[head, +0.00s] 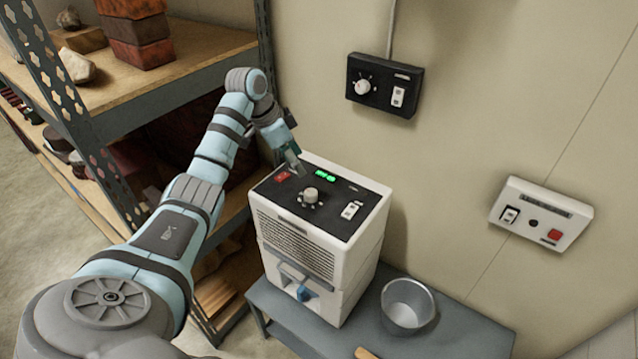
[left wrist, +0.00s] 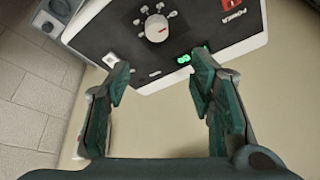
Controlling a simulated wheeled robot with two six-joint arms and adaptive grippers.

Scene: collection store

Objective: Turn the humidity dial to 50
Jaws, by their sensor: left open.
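The humidity dial (head: 311,195) is a light grey knob on the black top panel of a white dehumidifier (head: 345,255). It also shows in the left wrist view (left wrist: 157,29), with several marks around it. A green display (head: 325,176) is lit behind the dial; its digits are too small to read. My left gripper (head: 297,166) is above the panel's back left part, near the red switch (head: 283,176). In the left wrist view its two fingers (left wrist: 160,85) are apart with nothing between them, and the dial lies beyond the fingertips. My right gripper is not seen.
The dehumidifier stands on a grey bench (head: 290,315) beside a metal bucket (head: 408,304). A black control box (head: 384,85) and a white switch box (head: 541,214) are on the wall. A metal shelf (head: 185,62) with bricks and stones stands at the left, close to my left arm.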

